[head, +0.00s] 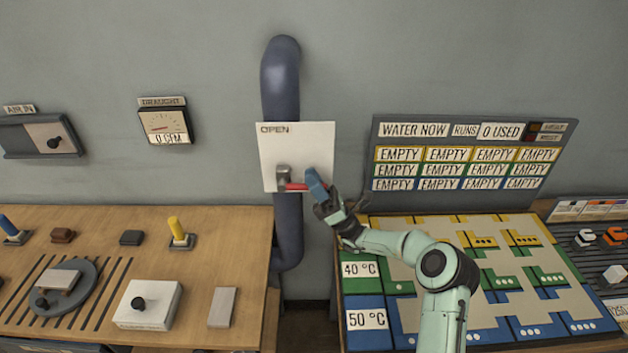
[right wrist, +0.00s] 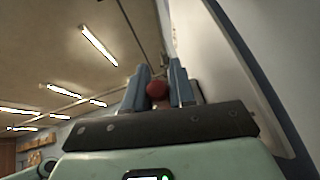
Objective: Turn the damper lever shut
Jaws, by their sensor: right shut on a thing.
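The damper lever (head: 295,187) is a red bar on a grey pivot, mounted on a white plate (head: 295,145) in front of a dark blue pipe. The lever lies about level, pointing right from its pivot. The plate reads OPEN at its top left. My right gripper (head: 314,184) is at the lever's right end, at the plate's lower right, and covers that end. In the right wrist view the red lever end (right wrist: 157,89) sits between the two blue-grey fingers, which are shut on it. My left gripper is not in view.
A draught gauge (head: 165,124) on the wall left of the pipe (head: 281,75) reads 0 CFM. A sliding air inlet (head: 47,136) is farther left. A wooden bench (head: 235,250) stands at lower left. A water board (head: 465,160) and a coloured panel are at right.

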